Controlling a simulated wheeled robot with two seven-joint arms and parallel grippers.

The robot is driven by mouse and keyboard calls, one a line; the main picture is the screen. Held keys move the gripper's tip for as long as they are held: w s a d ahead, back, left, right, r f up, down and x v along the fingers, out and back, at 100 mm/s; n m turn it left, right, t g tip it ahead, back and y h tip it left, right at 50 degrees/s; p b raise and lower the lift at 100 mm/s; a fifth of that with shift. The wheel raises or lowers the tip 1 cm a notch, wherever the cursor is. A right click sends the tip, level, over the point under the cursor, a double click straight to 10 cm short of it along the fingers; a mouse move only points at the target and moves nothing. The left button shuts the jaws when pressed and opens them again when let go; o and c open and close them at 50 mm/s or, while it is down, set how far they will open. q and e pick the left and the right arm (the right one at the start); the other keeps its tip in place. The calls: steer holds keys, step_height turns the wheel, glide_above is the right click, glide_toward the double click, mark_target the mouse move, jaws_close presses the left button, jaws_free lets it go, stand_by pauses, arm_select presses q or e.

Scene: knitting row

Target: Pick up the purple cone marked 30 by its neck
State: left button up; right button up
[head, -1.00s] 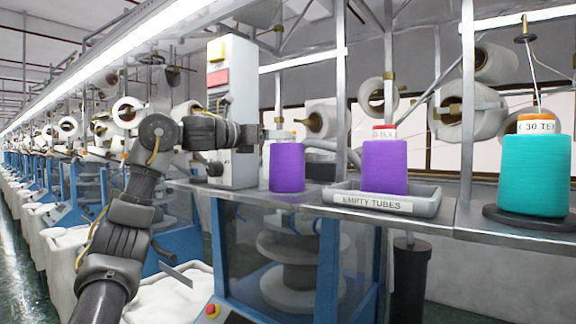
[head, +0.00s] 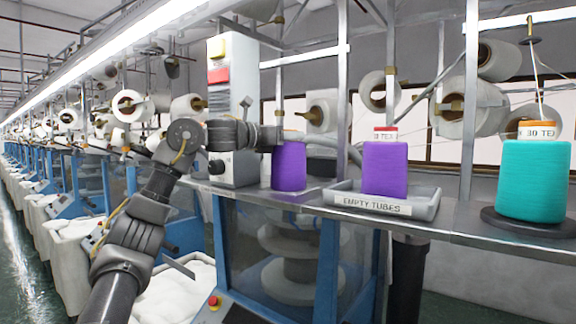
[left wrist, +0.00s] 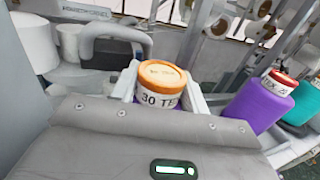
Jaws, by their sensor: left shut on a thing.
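The purple cone marked 30 (head: 289,168) has an orange top and a white label band; its label reads "30 TE" in the left wrist view (left wrist: 160,100). My left gripper (head: 284,137) comes in level from the left and is shut on its neck, with a finger on each side (left wrist: 162,84). The cone is upright and seems to hang just above the metal shelf, with a dark shadow beneath. Its lower body is hidden in the left wrist view. My right gripper is not in view.
A second purple cone (head: 385,170) with a red top stands in the grey "EMPTY TUBES" tray (head: 425,207) to the right. A teal cone (head: 533,185) marked 30 TEX stands on a dark disc further right. A control box (head: 232,110) stands close on the left. Metal posts rise behind.

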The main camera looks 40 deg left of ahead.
arm_select(q)
jaws_close()
